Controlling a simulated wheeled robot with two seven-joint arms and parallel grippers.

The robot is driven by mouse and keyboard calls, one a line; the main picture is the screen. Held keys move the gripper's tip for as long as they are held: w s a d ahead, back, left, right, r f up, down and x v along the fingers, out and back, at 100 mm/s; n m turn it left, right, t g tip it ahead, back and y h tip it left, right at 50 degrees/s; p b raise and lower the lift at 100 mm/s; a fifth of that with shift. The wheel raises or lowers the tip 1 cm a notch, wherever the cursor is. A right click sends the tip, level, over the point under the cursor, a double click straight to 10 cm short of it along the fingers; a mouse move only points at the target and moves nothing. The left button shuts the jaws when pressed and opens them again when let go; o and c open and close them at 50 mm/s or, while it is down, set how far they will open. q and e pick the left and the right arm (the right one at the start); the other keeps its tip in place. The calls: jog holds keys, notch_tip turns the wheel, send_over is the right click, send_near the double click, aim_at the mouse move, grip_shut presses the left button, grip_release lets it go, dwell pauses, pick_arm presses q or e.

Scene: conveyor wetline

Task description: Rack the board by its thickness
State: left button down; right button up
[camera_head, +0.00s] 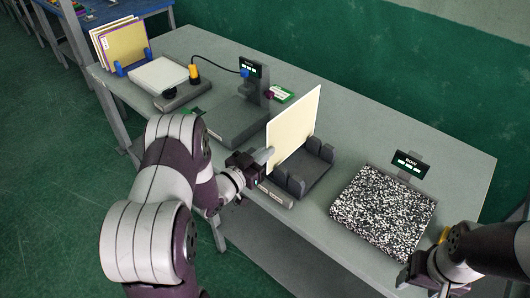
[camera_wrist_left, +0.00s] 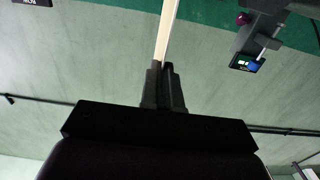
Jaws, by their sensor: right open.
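A thin cream board (camera_head: 293,128) stands upright at the dark slotted rack (camera_head: 308,176) in the middle of the table. My left gripper (camera_head: 264,156) is shut on the board's near edge; the wrist view shows the board (camera_wrist_left: 166,35) rising from between the fingers (camera_wrist_left: 163,85). The board's lower edge is partly hidden by rack blocks, so I cannot tell whether it sits in a slot. My right gripper (camera_head: 416,274) is open at the table's lower right, and its fingers are partly hidden.
A black-and-white speckled block (camera_head: 384,211) with a small display (camera_head: 411,164) lies right of the rack. A gauge stand with a display (camera_head: 251,69) is left of it. Further left are a white slab (camera_head: 158,76) and a holder of several boards (camera_head: 124,45).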

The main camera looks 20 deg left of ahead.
pick_arm(q)
jog(key=shift+f+b, duration=1.65)
jog(key=shift+f, duration=0.3)
jog(key=c, duration=1.6)
grip_release()
jog(key=shift+r, duration=0.1)
jog(key=shift+p+v, duration=0.55)
jog(key=shift+v, duration=1.75)
jog(key=o, duration=0.5)
jog(key=shift+o, duration=0.2)
